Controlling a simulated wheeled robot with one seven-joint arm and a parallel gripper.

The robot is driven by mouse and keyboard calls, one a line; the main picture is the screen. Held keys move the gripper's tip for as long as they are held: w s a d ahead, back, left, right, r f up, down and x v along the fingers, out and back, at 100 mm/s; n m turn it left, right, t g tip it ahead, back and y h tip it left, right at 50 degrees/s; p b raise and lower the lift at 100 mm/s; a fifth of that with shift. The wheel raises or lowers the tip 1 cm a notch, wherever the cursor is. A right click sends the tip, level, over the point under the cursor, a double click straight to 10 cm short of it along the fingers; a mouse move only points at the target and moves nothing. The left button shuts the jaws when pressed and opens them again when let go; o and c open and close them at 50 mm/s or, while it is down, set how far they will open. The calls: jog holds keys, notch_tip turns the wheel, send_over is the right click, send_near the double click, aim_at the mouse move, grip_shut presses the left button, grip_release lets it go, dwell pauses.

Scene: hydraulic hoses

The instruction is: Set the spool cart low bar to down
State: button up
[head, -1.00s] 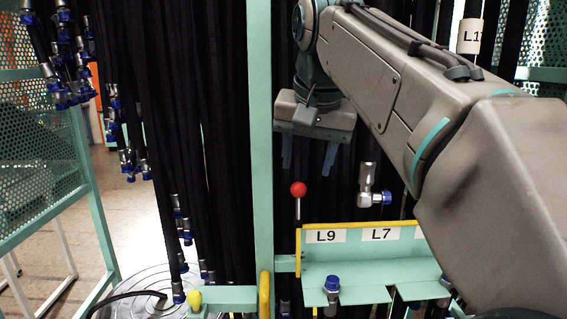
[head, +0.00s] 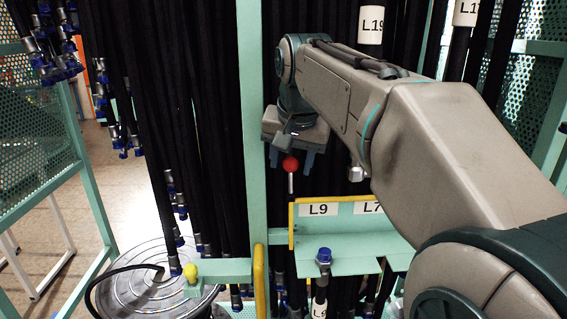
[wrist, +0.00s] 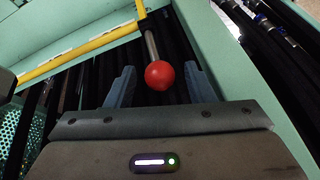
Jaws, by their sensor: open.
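A red ball knob (head: 290,165) tops a thin upright metal rod beside the green post, behind the yellow-edged label plate. My gripper (head: 291,158) is above it, pointing down, with its blue fingers open on either side of the knob. In the wrist view, the red knob (wrist: 160,75) shows between the two spread fingers (wrist: 159,82), with a gap on each side; nothing is gripped. A low green horizontal bar (head: 225,268) with a yellow knob (head: 191,272) stands left of the post. I cannot tell which of these is the spool cart low bar.
A green post (head: 254,150) stands just left of my gripper. Black hoses (head: 190,120) hang behind and to the left. A label plate (head: 345,222) marked L9 and L7 is below right, with a blue-capped fitting (head: 324,256). A round grey spool (head: 150,280) lies low at left.

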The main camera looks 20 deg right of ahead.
jog(key=shift+w+f, duration=0.25)
jog(key=shift+f, duration=0.35)
grip_shut()
